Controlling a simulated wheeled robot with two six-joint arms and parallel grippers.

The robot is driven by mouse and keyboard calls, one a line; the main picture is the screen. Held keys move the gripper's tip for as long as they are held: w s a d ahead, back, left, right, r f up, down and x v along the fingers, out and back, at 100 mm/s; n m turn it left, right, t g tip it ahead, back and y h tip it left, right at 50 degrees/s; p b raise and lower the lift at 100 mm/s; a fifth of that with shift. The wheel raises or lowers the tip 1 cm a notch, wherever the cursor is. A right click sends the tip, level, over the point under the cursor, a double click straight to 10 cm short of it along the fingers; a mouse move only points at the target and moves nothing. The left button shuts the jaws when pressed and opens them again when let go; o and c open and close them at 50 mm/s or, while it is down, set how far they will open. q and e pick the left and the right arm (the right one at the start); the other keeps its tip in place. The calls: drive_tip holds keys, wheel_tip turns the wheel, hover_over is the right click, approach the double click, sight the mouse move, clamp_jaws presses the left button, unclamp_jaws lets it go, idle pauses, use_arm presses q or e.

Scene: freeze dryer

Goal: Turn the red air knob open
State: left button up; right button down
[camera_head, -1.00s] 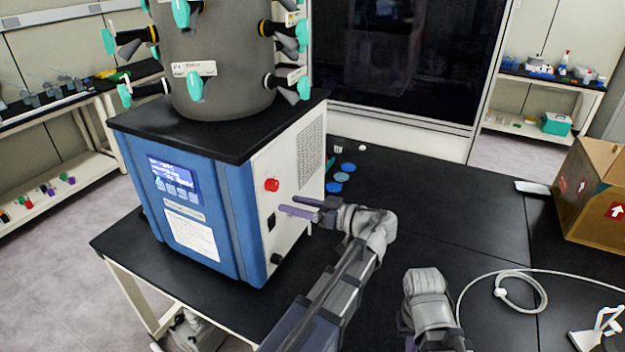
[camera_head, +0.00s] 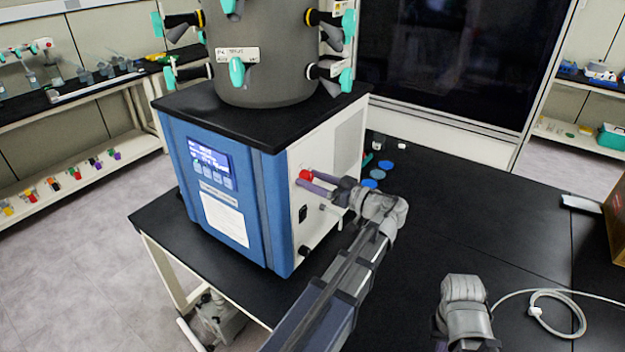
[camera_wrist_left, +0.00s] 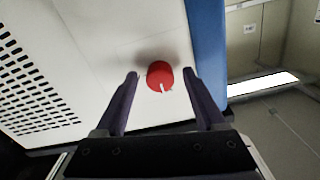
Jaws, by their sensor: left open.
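The red air knob (camera_head: 306,175) sits on the white side panel of the blue freeze dryer (camera_head: 236,199). In the left wrist view the knob (camera_wrist_left: 160,75) is round and red with a small white mark at its lower edge. My left gripper (camera_head: 310,183) is open, with its fingers reaching toward the knob. In the left wrist view the two purple fingertips (camera_wrist_left: 160,74) stand on either side of the knob, with gaps on both sides. I cannot tell how deep the knob lies between them. My right gripper is mostly cut off at the bottom of the head view.
A black switch (camera_head: 302,213) and a dark fitting (camera_head: 304,250) are on the panel below the knob. Blue discs (camera_head: 375,173) lie on the black table (camera_head: 470,220) behind my left wrist. A white hose (camera_head: 545,293) lies at the right. The table's middle is clear.

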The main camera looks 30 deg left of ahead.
use_arm(q)
drive_tip(key=shift+a, duration=0.2)
clamp_jaws()
idle(0.6)
